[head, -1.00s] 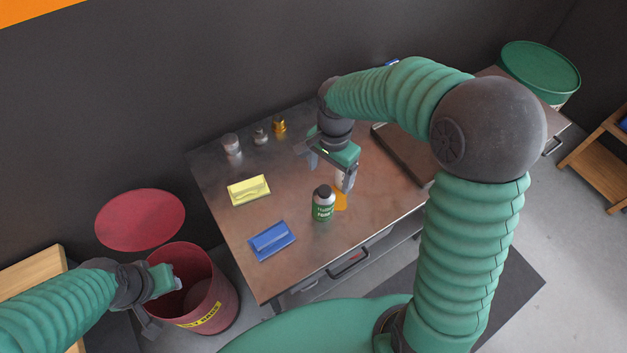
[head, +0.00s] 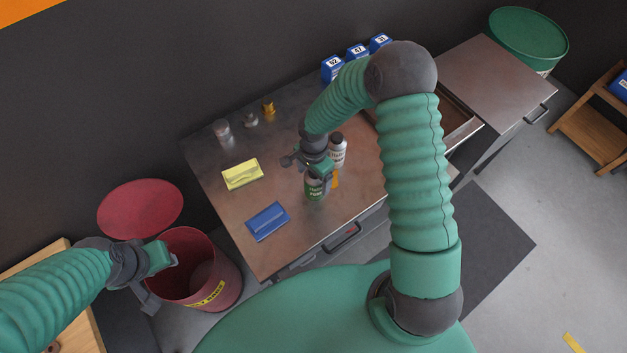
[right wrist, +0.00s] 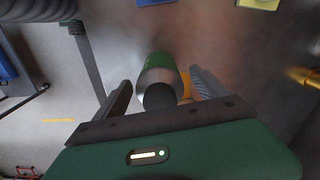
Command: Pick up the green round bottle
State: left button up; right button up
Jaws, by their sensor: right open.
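The green round bottle (head: 314,188) stands upright on the metal worktop (head: 221,212), its top hidden behind my right gripper in the head view. My right gripper (head: 318,172) is over it. In the right wrist view the bottle (right wrist: 160,76), with its dark cap, sits between the two open fingers (right wrist: 162,92), with gaps at both sides. My left gripper (head: 160,275) is by the red bin, far from the bottle; I cannot tell whether its jaws are open.
A white bottle (head: 337,150) and an orange item (head: 335,179) stand close by the green bottle. A blue block (head: 268,221) and a yellow block (head: 242,174) lie to the left. Small jars (head: 222,132) and blue containers (head: 333,68) are at the back. A red bin (head: 214,272) stands below left.

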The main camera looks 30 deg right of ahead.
jog(key=shift+d+f, duration=0.25)
jog(key=shift+d, duration=0.2)
jog(key=shift+c, duration=0.4)
jog(key=shift+a, duration=0.45)
jog(key=c, duration=1.7)
jog(key=shift+d, duration=0.25)
grip_shut()
jog(key=shift+r, duration=0.1)
